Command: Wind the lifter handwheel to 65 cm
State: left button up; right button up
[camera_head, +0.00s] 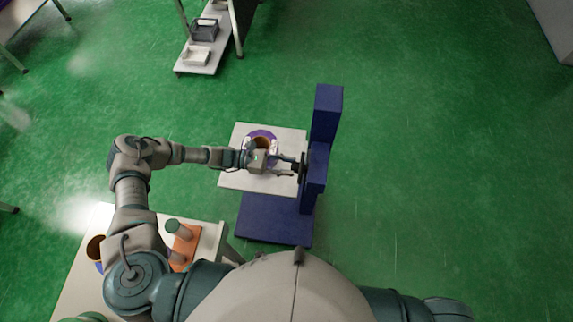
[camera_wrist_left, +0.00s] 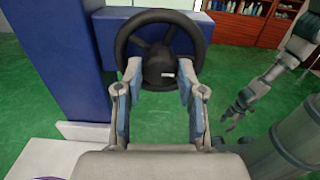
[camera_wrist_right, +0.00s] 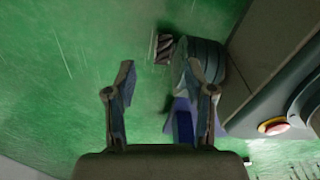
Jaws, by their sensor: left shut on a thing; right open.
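The lifter is a dark blue column (camera_head: 326,115) on a flat blue base (camera_head: 268,222), carrying a pale platform (camera_head: 236,178). The black handwheel (camera_wrist_left: 200,28) is on the column's side, upright, with spokes and a dark hub. In the head view it is mostly hidden behind the gripper. My left gripper (camera_wrist_left: 160,82) is shut on the handwheel, its fingers either side of the hub at the lower rim. It also shows in the head view (camera_head: 298,167). My right gripper (camera_wrist_right: 159,82) is open and empty, over the green floor. No height scale is readable.
A purple ring with a brown middle (camera_head: 262,134) sits on the platform, partly under my left arm. A table (camera_head: 78,276) at lower left holds a green cylinder (camera_head: 178,227) and an orange board. A shelf (camera_head: 205,63) stands at the back. The floor right of the lifter is clear.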

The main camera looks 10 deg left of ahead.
pick_arm(q)
jog(key=shift+s+f+n+p, duration=0.1)
jog(key=shift+f+n+p, duration=0.1)
jog(key=shift+n, duration=3.95)
jog(key=shift+s+f+n+p, duration=0.1)
jog(key=shift+n+p, duration=0.15)
jog(key=shift+n, duration=3.95)
jog(key=shift+f+n+p, duration=0.1)
jog(key=shift+n+p, duration=0.1)
jog(key=shift+n, duration=3.95)
pick_arm(e)
jog(key=shift+s+d, duration=0.35)
jog(key=shift+s, duration=0.25)
jog(key=shift+s+d, duration=0.3)
jog(key=shift+s, duration=0.3)
jog(key=shift+a, duration=0.1)
pick_arm(q)
jog(key=o, duration=1)
jog(key=shift+o, duration=0.7)
jog(key=shift+w+r, duration=0.15)
pick_arm(e)
jog(key=shift+a, duration=0.1)
